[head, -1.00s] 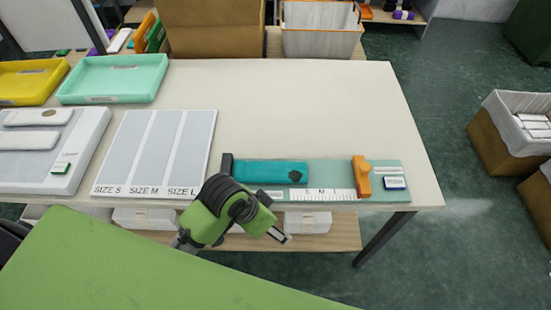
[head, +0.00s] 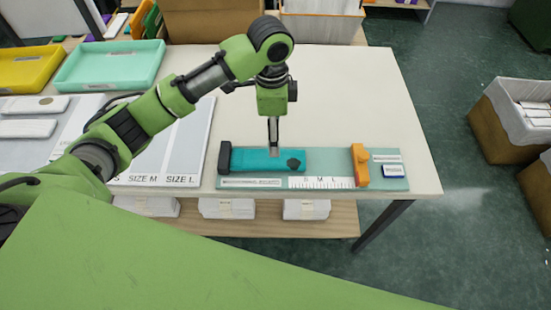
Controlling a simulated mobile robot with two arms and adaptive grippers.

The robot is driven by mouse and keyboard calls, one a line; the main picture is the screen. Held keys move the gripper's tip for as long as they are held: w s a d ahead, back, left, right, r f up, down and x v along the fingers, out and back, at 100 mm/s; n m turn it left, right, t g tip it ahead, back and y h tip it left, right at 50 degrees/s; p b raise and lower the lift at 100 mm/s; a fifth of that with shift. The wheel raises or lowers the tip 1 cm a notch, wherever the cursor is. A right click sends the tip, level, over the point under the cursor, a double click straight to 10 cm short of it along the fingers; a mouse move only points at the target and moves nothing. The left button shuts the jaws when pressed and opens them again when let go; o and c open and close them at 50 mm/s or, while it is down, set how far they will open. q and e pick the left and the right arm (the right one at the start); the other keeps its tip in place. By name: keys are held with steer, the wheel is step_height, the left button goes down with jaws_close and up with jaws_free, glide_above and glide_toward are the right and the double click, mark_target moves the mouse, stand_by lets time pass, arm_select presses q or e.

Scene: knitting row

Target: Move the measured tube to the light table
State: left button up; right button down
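The teal tube (head: 248,159) lies flat on the measuring board (head: 395,160), its left end by a dark end block (head: 225,157). It has a dark patch near its right end. An orange slider (head: 360,165) stands on the board to the right, apart from the tube. My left gripper (head: 273,150) points down at the middle of the tube, its tips at or just above it. I cannot tell whether the fingers touch it or how far apart they are. The pale panel (head: 20,150) at far left, perhaps the light table, bears white tubes and is partly cut off. My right gripper is not in view.
A size S, M, L board (head: 193,140) lies between the panel and the measuring board, partly behind my arm. A mint tray (head: 110,65) and yellow tray (head: 28,68) stand at the back left. The tabletop (head: 350,95) behind the measuring board is clear.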

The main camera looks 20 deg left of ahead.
arm_select(q)
steer(key=r, duration=0.1)
steer(key=p, duration=0.2)
glide_above(281, 160)
steer(key=a, duration=0.3)
step_height(281, 160, down, 8)
steer(key=shift+d+r, duration=0.1)
step_height(281, 160, down, 5)
steer(key=shift+d+r+p, duration=0.1)
steer(key=shift+d+p, duration=0.05)
steer(key=shift+p, duration=0.65)
steer(key=shift+f, duration=0.45)
steer(key=c, duration=0.9)
